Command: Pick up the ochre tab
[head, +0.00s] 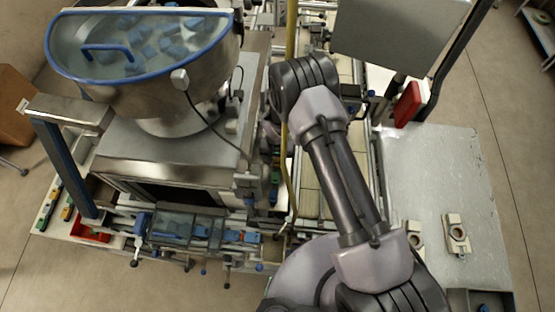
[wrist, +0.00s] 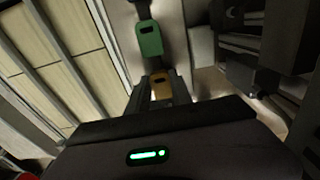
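The ochre tab (wrist: 161,86) shows in the wrist view, just beyond my gripper's dark body. It has a dark slot. My gripper (wrist: 161,92) has its two dark fingers at the left and right of the ochre tab, very close to its sides. Whether they touch it I cannot tell. A green tab (wrist: 149,39) with a dark slot sits farther up, in line with the ochre one and apart from it. In the head view my arm reaches down over the machine, and its fingers and the ochre tab are hidden.
A metal hopper bowl (head: 150,90) with blue pieces stands left of my arm. A yellow upright tube (head: 291,35) runs close by. A grey panel (head: 395,35) and a red box (head: 408,104) are at right. The grey table (head: 440,175) holds beige parts (head: 456,232).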

